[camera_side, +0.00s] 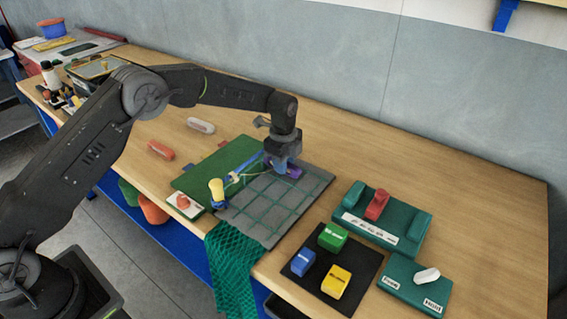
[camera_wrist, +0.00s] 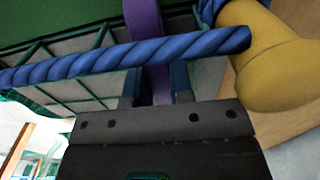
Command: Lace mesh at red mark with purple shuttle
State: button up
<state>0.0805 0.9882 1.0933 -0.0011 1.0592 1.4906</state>
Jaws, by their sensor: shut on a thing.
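My gripper (camera_side: 281,164) is low over the far edge of the grey net board (camera_side: 312,183). It is shut on the purple shuttle (camera_side: 294,172). In the wrist view the purple shuttle (camera_wrist: 145,22) stands between the two dark fingers of my gripper (camera_wrist: 156,88), and a blue twisted rope (camera_wrist: 120,58) crosses in front of it. A green mesh (camera_side: 268,205) covers the board in squares. I cannot make out a red mark on the mesh; my gripper hides part of it. A yellow peg (camera_side: 216,190) stands at the board's left corner, also large in the wrist view (camera_wrist: 275,60).
A dark tray (camera_side: 315,285) with green, blue and yellow blocks lies right of the board. Behind it is a green holder with a red lever (camera_side: 376,204). A green box with a white switch (camera_side: 427,275) sits front right. The back right table is clear.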

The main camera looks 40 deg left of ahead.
aim_at(294, 167)
jog(key=shift+d+r, duration=0.15)
jog(key=shift+d, duration=1.55)
grip_shut()
jog(key=shift+r, duration=0.1)
jog(key=shift+r, duration=4)
jog(key=shift+a, duration=0.1)
jog(key=a, duration=1.5)
jog(key=shift+a, duration=0.15)
